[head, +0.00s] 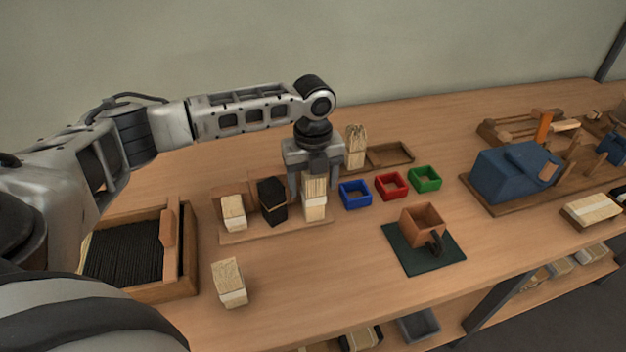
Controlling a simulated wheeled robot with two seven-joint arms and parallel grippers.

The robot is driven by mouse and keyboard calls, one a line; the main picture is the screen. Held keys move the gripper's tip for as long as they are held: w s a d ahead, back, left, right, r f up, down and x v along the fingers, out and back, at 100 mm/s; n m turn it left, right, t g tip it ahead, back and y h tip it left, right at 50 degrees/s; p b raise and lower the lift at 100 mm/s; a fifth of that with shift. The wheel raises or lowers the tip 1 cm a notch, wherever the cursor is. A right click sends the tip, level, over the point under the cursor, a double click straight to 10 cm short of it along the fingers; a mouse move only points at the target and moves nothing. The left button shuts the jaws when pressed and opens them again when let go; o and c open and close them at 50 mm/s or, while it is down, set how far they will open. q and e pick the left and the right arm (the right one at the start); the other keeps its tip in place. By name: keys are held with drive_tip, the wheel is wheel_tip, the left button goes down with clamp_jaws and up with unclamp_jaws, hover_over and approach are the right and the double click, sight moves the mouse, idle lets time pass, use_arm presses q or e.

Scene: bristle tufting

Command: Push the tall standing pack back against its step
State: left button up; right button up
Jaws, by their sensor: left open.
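A tall cream bristle pack (314,201) with a pale band stands upright at the right end of a low wooden board. A black pack (272,200) and a shorter cream pack (233,213) stand to its left on the same board (250,236). My left gripper (314,184) points down at the tall pack, with its open fingers showing to either side of the pack's upper part. Whether a finger touches it cannot be told. The gripper hides the area behind the pack, so any step or gap there is not visible. My right gripper is out of view.
Blue (355,195), red (391,186) and green (425,179) bins stand right of the board. Another tall bundle (356,147) stands behind by a wooden tray (390,156). A loose pack (229,283) lies in front. A box of black bristles (180,278) is at left.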

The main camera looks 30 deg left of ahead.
use_arm(q)
drive_tip(key=c, duration=1.1)
drive_tip(key=shift+w+a, duration=0.75)
drive_tip(key=shift+a, duration=0.05)
drive_tip(key=o, duration=1.1)
drive_tip(key=shift+a, duration=0.1)
wheel_tip(320, 180, up, 16)
